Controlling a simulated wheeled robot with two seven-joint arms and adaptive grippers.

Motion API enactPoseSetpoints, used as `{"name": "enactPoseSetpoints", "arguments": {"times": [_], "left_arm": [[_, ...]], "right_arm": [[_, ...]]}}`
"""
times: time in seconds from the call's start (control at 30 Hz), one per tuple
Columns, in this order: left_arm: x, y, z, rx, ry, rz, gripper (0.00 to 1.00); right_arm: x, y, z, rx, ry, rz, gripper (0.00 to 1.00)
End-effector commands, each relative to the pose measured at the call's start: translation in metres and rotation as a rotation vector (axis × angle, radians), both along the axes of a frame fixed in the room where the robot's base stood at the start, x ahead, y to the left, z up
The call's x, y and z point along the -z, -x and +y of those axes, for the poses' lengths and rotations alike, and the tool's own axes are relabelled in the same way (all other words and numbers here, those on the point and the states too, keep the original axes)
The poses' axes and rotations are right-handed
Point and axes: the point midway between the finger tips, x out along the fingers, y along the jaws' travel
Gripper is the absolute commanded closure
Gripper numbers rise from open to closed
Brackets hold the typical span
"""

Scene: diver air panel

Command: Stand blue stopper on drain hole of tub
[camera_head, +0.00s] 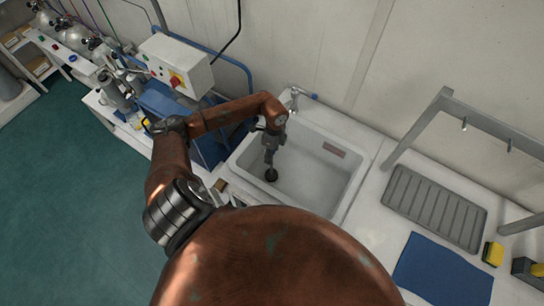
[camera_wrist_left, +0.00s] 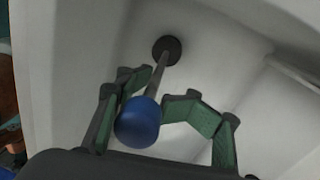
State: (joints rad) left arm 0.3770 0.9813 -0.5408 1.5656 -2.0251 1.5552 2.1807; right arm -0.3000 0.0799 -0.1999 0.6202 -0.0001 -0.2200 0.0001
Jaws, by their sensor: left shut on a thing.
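The blue stopper has a round blue knob (camera_wrist_left: 138,122), a thin grey stem and a dark round foot, all in the left wrist view. My left gripper (camera_wrist_left: 158,92) is shut on the stopper, its green-padded fingers on either side of the stem and knob. In the head view my left gripper (camera_head: 270,153) reaches down into the white tub (camera_head: 318,178), and the stopper's dark foot (camera_head: 271,174) shows below it near the tub's left side. No separate drain hole shows. I cannot tell whether the foot touches the tub floor. My right gripper is not in view.
A tap (camera_head: 295,97) stands at the tub's back rim. Right of the tub are a grey drain tray (camera_head: 434,208), a blue mat (camera_head: 443,271), a yellow sponge (camera_head: 493,253) and a grey rack frame (camera_head: 443,104). A control box (camera_head: 177,66) is at the left.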

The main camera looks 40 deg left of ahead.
Motion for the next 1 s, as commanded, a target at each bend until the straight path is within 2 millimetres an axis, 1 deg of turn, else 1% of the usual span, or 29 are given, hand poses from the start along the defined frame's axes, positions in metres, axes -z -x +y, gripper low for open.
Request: {"name": "enactPoseSetpoints", "arguments": {"times": [0.93, 0.97, 1.0], "left_arm": [[0.0101, -0.0006, -0.0001, 0.0, 0.001, -0.001, 1.0], [0.0097, -0.0007, -0.0001, 0.0, 0.001, -0.001, 0.65], [0.0096, -0.0007, -0.0001, 0.0, 0.001, -0.001, 0.63]], "right_arm": [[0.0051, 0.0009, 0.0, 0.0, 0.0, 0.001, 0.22], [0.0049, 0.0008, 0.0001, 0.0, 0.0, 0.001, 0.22], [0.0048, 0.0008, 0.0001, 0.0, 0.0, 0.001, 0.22]]}}
